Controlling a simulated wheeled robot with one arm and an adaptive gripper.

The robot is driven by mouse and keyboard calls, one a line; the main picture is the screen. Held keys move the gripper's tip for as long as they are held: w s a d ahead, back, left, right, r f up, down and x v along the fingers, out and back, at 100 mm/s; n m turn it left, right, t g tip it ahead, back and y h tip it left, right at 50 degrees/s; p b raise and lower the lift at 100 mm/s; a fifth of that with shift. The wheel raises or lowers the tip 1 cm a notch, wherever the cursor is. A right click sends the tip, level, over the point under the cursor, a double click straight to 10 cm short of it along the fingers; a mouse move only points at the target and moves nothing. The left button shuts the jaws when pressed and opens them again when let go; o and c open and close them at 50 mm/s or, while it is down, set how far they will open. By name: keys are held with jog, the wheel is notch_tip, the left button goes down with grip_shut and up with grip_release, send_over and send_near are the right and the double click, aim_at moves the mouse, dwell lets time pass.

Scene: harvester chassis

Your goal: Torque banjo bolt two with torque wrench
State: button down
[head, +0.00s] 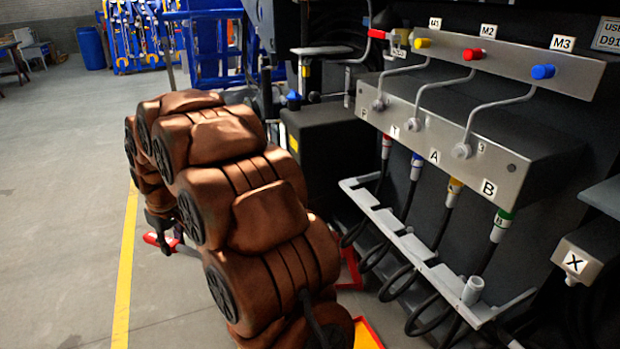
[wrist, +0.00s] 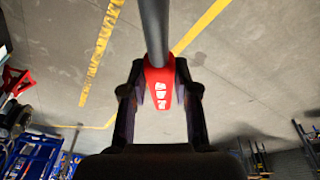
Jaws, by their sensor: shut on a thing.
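My gripper (wrist: 160,98) is shut on the red handle of the torque wrench (wrist: 162,72), whose dark shaft runs up out of the wrist view. In the head view my gripper (head: 160,222) is low behind my brown arm, with a bit of the red wrench (head: 152,239) showing; the wrench head is hidden. Three banjo bolts sit on the steel block (head: 484,133) at the right: one (head: 380,103) on the pipe from M1, the middle one (head: 413,124) from M2, and one (head: 461,151) from M3. My gripper and wrench are well apart from them.
Coloured hose fittings (head: 455,190) hang below the block above a grey rail (head: 400,236). A black box (head: 330,150) stands left of the block. Open floor with a yellow line (head: 125,270) lies at the left. Blue racks (head: 215,45) stand at the back.

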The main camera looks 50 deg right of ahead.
jog(key=s+d+r+n+g+h+p, duration=0.2)
jog(key=s+d, duration=0.6)
jog(key=d, duration=0.5)
jog(key=s+d+r+n+g+h+p, duration=0.2)
jog(key=s+d, duration=0.7)
jog(key=d, duration=0.5)
jog(key=s+d+r+n+g+h+p, duration=0.1)
jog(key=s+d+n+h, duration=0.4)
jog(key=d, duration=0.8)
jog(key=s+g+h+p, duration=0.1)
jog(key=s+g+h, duration=0.1)
jog(key=s, duration=0.2)
jog(key=shift+s+d+r+n+h, duration=0.15)
jog(key=shift+d+r+n+h, duration=0.15)
jog(key=shift+r+n, duration=0.1)
jog(key=shift+r, duration=0.1)
jog(key=shift+g, duration=0.3)
jog(key=shift+s+d+p, duration=0.15)
jog(key=shift+s+d, duration=0.25)
jog(key=shift+d, duration=0.3)
jog(key=shift+s+d+p, duration=0.2)
jog(key=shift+s+d, duration=0.2)
jog(key=shift+d, duration=0.25)
jog(key=shift+s+d+p, duration=0.15)
jog(key=shift+s+d, duration=0.25)
jog(key=shift+d, duration=0.3)
jog(key=shift+s+d+p, duration=0.35)
jog(key=shift+s+d, duration=0.25)
jog(key=shift+d, duration=0.35)
